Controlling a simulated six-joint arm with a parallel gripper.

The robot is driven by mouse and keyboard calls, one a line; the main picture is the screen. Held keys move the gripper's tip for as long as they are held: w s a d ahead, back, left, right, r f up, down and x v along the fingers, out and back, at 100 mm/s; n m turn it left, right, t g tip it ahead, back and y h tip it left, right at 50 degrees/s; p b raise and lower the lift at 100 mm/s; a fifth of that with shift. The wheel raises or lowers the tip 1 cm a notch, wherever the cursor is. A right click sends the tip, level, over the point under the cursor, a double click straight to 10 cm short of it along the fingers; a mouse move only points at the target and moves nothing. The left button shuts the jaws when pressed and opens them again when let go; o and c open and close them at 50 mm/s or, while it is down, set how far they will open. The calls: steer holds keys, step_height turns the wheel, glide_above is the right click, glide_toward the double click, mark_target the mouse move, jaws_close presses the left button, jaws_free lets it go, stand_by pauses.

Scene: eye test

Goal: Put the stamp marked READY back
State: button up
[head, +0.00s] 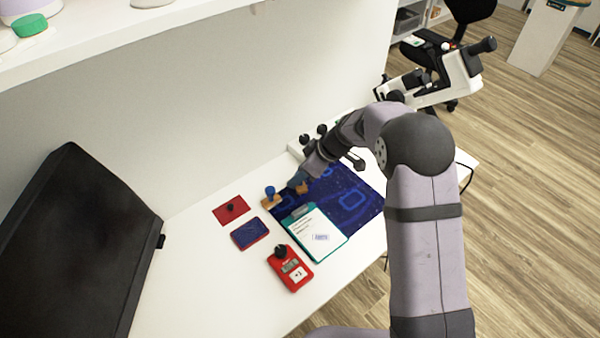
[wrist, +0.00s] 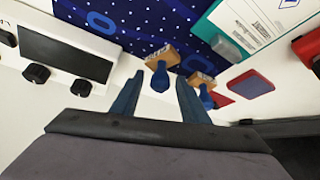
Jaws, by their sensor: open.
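Two stamps with wooden blocks and blue handles stand at the mat's edge. One stamp (head: 303,188) is at my gripper (head: 297,182) in the head view. In the wrist view this stamp (wrist: 162,57) shows its blue handle between the fingertips of my open gripper (wrist: 161,79). I cannot tell whether the fingers touch it. The other stamp (head: 270,198) is to its left, and in the wrist view this second stamp (wrist: 202,80) is just right of the right finger. Both blocks bear dark lettering too small to read, so I cannot tell which is READY.
A teal clipboard (head: 330,250) with paper overlaps the blue mat (head: 358,198). A blue ink pad (head: 249,233), a red pad (head: 228,209) and a red device (head: 291,270) lie nearby. A knobbed unit (wrist: 65,55) stands left in the wrist view. A black monitor (head: 70,250) is at left.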

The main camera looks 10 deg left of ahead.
steer(key=b+v, duration=0.1)
steer(key=v, duration=1.1)
steer(key=shift+b, duration=0.3)
steer(key=s+d+f+m+h, duration=0.2)
steer(key=s+d+m, duration=0.2)
steer(key=s, duration=0.5)
steer(key=s+d+f+m+g+h, duration=0.1)
steer(key=s+d+f+m, duration=0.1)
steer(key=s+d+m, duration=0.3)
steer(key=s+d+f+m+g+h, duration=0.1)
steer(key=s+d+f+m+h, duration=0.1)
steer(key=s+d, duration=0.5)
steer(key=s+f+m, duration=0.1)
steer(key=s+m, duration=0.1)
steer(key=s, duration=0.3)
steer(key=shift+s+h, duration=0.3)
steer(key=shift+s, duration=0.05)
step_height(320, 180, up, 8)
steer(key=p, duration=0.8)
steer(key=shift+r, duration=0.15)
